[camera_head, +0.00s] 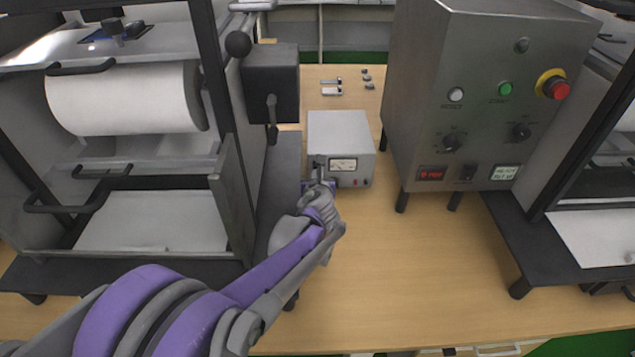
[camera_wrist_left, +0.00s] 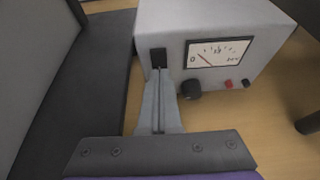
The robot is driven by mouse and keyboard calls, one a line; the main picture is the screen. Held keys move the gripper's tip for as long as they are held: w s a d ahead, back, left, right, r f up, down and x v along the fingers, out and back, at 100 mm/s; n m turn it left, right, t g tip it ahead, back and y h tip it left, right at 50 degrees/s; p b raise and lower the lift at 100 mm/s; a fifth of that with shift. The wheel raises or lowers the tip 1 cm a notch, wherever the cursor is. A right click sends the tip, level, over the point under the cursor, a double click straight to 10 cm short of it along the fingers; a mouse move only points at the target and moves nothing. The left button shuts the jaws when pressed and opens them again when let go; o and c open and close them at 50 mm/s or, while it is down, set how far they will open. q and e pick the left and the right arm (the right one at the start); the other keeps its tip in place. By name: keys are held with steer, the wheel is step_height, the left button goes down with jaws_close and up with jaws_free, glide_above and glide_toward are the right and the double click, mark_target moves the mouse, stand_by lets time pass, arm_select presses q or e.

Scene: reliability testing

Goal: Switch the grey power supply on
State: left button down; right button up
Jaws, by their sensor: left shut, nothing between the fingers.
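The grey power supply (camera_head: 340,130) is a small box on the wooden table, between the two machines. In the left wrist view the power supply (camera_wrist_left: 215,22) shows a dial meter (camera_wrist_left: 217,53) with its needle toward the 0 end. A black switch (camera_wrist_left: 158,57) is at the left of its front, with a black knob (camera_wrist_left: 191,88) and red and black terminals to the right. My left gripper (camera_wrist_left: 160,72) is shut and empty, its fingertips at the lower part of the switch; I cannot tell whether they touch. In the head view the left gripper (camera_head: 320,165) covers the switch. My right gripper is not in view.
A black-framed machine with a white roll (camera_head: 125,98) stands close on the left. A steel control box (camera_head: 480,90) with buttons stands on legs to the right. Small metal parts (camera_head: 332,88) lie behind the supply. The table (camera_head: 410,270) in front is clear.

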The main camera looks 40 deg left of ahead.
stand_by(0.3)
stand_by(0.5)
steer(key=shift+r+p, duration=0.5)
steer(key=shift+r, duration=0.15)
